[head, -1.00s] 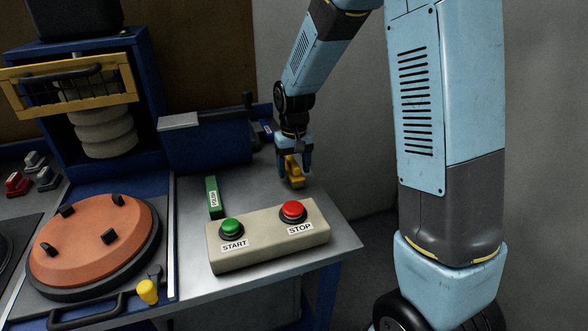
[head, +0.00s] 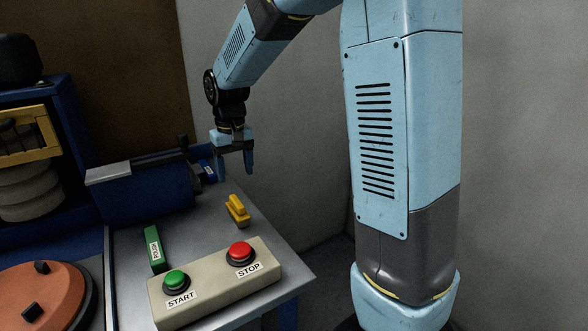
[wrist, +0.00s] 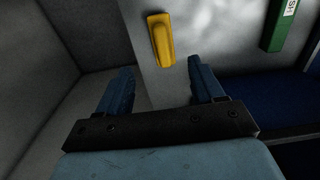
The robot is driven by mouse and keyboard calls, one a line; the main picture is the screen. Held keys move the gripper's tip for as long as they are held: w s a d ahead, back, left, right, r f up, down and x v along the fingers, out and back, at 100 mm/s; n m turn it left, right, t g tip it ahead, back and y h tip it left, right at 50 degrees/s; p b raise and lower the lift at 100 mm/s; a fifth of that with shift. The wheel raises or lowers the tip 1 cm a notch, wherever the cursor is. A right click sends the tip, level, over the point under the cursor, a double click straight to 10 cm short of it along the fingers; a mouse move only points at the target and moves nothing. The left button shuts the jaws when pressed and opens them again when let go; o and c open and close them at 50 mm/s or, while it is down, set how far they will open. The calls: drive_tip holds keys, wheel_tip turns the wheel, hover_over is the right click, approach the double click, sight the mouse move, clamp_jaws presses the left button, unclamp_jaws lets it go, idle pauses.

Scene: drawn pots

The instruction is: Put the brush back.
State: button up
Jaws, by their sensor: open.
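The yellow brush (head: 237,210) lies on the grey metal table, behind the red STOP button and near the right edge. It also shows at the top middle of the wrist view (wrist: 161,40). My gripper (head: 235,172) is open and empty, above the table and apart from the brush. In the wrist view, my two blue fingers (wrist: 160,70) are spread, with the brush beyond their tips. I cannot make out bristles on the brush.
The control box (head: 215,286) with green START and red STOP buttons stands in front. Table (head: 195,222) is bare between bar and brush.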

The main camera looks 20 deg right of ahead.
drive_tip(key=s+d+r+t, duration=0.1)
drive_tip(key=s+d+r, duration=0.2)
drive_tip(key=s, duration=0.5)
drive_tip(key=s+d+r+m+t, duration=0.1)
drive_tip(key=s+d+r, duration=0.3)
drive_tip(key=s, duration=0.4)
drive_tip(key=s+d+r+m+t, duration=0.1)
drive_tip(key=s+d+r+t, duration=0.2)
drive_tip(key=s, duration=0.6)
drive_tip(key=d, duration=0.2)
drive_tip(key=shift+d+r, duration=0.15)
drive_tip(key=shift+d, duration=0.25)
